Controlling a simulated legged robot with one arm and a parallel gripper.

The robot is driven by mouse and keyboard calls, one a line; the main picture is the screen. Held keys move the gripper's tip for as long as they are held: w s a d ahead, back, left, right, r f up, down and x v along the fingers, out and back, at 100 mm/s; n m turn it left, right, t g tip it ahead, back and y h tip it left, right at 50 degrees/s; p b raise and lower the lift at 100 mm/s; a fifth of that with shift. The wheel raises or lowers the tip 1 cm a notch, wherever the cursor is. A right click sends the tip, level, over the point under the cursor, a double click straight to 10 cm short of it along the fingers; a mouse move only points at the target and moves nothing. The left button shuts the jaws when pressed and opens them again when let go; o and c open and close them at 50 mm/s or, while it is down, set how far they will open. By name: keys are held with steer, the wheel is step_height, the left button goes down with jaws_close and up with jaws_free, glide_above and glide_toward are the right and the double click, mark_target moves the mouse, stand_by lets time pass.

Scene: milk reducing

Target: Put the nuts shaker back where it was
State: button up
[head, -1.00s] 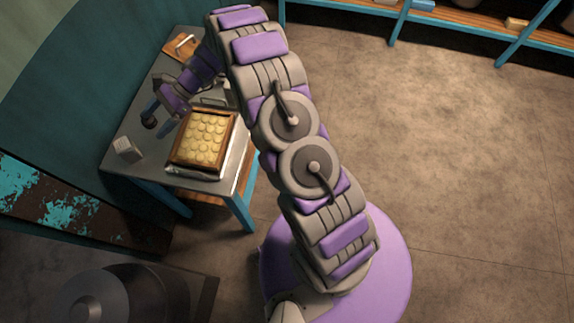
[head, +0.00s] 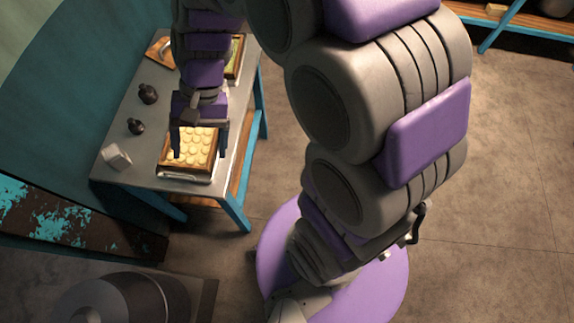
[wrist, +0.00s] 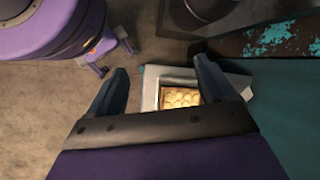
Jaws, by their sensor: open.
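Two small dark rounded shakers stand on the left side of the metal table (head: 118,172): one farther back (head: 148,93), one nearer (head: 136,126). I cannot tell which holds nuts. My gripper (head: 198,157) is open and empty, pointing down over the wooden-framed tray of pale round pieces (head: 197,146), right of both shakers and apart from them. In the wrist view my gripper's fingers (wrist: 160,65) are spread wide, and part of the tray (wrist: 182,97) shows beyond them. No shaker is visible there.
A pale grey block (head: 117,155) sits at the table's front left. A wooden board (head: 160,50) and a green-filled tray (head: 235,60) lie at the back. A large dark cylinder (head: 120,300) stands at lower left. Open floor (head: 490,180) lies to the right.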

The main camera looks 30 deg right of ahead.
steer(key=s+d+r+n+t+h, duration=0.1)
steer(key=s+d+n+h, duration=0.3)
steer(key=s+d, duration=0.8)
steer(key=s+h, duration=0.1)
steer(key=s, duration=0.2)
steer(key=shift+s+r+t, duration=0.2)
steer(key=shift+t, duration=0.1)
stand_by(0.4)
